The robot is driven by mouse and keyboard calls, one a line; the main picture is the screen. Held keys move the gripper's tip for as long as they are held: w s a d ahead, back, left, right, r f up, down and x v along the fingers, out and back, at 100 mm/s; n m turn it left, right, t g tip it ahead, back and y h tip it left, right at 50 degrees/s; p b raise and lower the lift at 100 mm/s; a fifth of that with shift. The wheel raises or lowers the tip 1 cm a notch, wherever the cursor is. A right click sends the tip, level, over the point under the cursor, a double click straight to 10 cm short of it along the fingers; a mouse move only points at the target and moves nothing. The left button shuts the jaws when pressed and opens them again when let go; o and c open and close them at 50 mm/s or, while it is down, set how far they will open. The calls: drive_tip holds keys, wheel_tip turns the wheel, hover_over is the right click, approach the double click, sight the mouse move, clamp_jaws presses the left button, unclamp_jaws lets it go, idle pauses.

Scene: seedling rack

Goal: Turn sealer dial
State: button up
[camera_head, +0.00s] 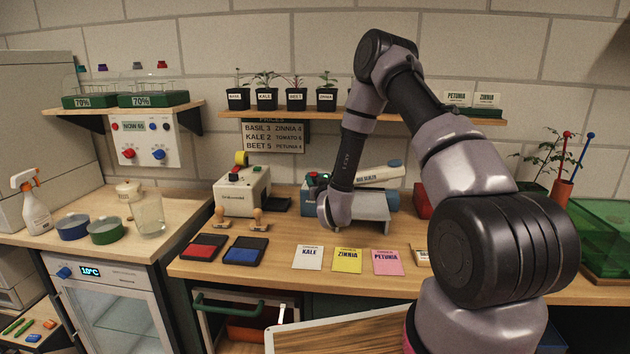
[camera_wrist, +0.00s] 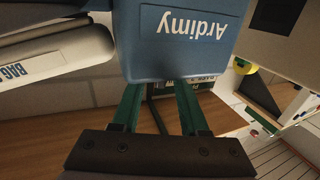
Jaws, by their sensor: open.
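The bag sealer has a blue body marked "Ardimy" (camera_wrist: 185,40) and a pale arm with dark lettering (camera_wrist: 45,55) in the wrist view. In the head view, its pale arm (camera_head: 380,174) shows behind my wrist, with a grey plate (camera_head: 372,207) in front. I cannot make out the dial clearly in either view. My gripper (camera_wrist: 158,98) is open in the wrist view, its two green fingers apart with their tips at the lower edge of the blue body. Nothing shows held between them; contact cannot be told. In the head view my forearm and wrist hide part of the sealer.
A cream machine with a red button (camera_head: 243,190) stands left of the sealer. Stamp pads (camera_head: 204,247) and several seed packets (camera_head: 347,260) lie along the bench front. A shelf with potted seedlings (camera_head: 350,114) runs above. A green clear bin (camera_head: 605,235) is at right.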

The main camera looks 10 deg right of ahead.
drive_tip(key=shift+w, duration=0.25)
clamp_jaws()
